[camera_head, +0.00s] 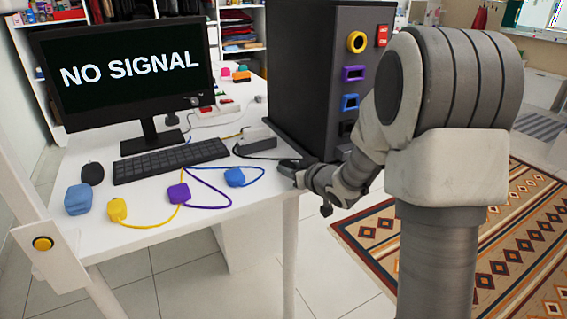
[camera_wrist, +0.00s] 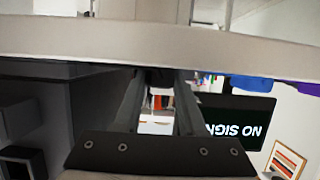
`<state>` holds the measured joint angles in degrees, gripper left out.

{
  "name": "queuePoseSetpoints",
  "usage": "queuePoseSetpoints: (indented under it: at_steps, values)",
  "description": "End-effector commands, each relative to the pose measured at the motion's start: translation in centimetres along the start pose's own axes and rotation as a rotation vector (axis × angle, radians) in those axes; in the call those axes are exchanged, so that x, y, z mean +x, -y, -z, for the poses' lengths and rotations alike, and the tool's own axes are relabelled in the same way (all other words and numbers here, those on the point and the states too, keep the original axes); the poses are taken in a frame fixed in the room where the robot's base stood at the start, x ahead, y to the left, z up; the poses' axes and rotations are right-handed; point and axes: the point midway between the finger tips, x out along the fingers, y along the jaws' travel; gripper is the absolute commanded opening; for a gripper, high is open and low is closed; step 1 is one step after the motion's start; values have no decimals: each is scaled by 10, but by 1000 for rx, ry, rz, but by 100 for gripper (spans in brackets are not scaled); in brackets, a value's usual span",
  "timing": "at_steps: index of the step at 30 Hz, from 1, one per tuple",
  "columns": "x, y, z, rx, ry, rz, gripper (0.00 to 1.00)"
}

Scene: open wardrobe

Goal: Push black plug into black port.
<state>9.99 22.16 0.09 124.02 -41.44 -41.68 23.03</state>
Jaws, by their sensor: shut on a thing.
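The black tower (camera_head: 310,70) stands at the back right edge of the desk. Its side has a yellow round port, a purple port, a blue port and, lowest, the black port (camera_head: 346,128), partly hidden by my arm. My gripper (camera_head: 287,165) is at the desk's right edge, left of and below the black port. It is shut on the black plug (camera_head: 291,162), which is small, dark and mostly hidden by the gripper. A black cable runs from the plug to a grey box. In the wrist view my gripper's fingers (camera_wrist: 157,100) show close together; the plug is hard to make out there.
Blue (camera_head: 235,177), purple (camera_head: 178,193) and yellow (camera_head: 117,209) plugs with cables lie on the white desk (camera_head: 150,250). Open floor and a patterned rug (camera_head: 520,240) lie right of the desk.

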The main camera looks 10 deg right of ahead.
Motion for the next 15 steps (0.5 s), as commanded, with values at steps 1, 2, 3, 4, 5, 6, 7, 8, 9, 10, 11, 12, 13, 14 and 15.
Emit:
queuePoseSetpoints:
  at_steps: [1, 2, 3, 4, 5, 6, 7, 8, 9, 10, 11, 12, 13, 14, 15]
  values:
    - [-2, 0, 0, 0, -1, -1, 0]
    - [-3, 0, -1, 0, 0, -1, 0]
    - [-5, 0, -2, 0, 0, -1, 0]
    - [-6, 0, -2, 0, 0, -1, 0]
    - [-7, -1, -3, 1, 1, -1, 0]
    - [-9, -1, -3, 1, 1, -2, 0]
    - [-10, -1, -4, 1, 1, -2, 0]
    - [-11, -1, -4, 1, 1, -2, 0]
    - [-12, -1, -4, 1, 0, -2, 0]
    - [-14, -1, -5, 1, 0, -2, 0]
    - [-15, -1, -5, 1, 0, -2, 0]
    - [-16, -1, -6, 1, 0, -2, 0]
    - [-18, -1, -6, 1, 0, -2, 0]
    - [-19, -1, -6, 1, 0, -2, 0]
    - [-20, -1, -7, 1, 0, -1, 0]
